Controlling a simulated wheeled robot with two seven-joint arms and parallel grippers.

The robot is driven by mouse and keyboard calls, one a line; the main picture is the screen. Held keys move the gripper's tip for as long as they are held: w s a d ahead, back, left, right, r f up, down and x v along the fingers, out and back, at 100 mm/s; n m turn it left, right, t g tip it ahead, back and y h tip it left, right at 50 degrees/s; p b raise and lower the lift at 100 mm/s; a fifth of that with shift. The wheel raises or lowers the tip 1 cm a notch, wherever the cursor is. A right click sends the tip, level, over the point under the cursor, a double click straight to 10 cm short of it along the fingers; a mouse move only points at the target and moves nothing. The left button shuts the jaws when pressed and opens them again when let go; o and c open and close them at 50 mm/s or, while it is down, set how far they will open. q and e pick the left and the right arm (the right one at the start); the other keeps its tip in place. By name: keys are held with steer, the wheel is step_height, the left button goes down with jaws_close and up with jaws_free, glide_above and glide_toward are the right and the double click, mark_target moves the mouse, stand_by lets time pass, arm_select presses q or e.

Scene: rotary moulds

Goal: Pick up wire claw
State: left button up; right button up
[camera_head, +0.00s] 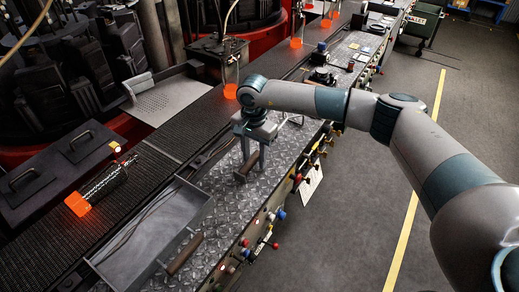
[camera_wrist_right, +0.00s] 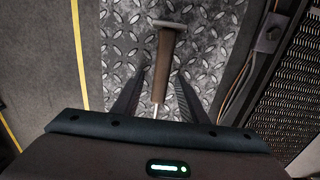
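A brown-handled tool, which I take to be the wire claw (camera_head: 246,167), lies on the diamond-plate ledge. In the right wrist view its handle (camera_wrist_right: 166,62) has a flat end cap and a thin metal rod. My right gripper (camera_head: 247,152) is over the tool, pointing down. In the right wrist view the right gripper (camera_wrist_right: 158,98) is open, with one finger on each side of the handle's rod end and visible gaps. The tool's working end is hidden under the gripper body. My left gripper is not in view.
An orange-ended spring-like piece (camera_head: 78,204) lies on the dark conveyor (camera_head: 152,165). Knobs and valves (camera_head: 268,216) line the ledge's side. The floor at right is clear.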

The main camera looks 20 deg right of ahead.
steer(key=shift+f, duration=0.3)
jaws_close()
steer(key=shift+r, duration=0.1)
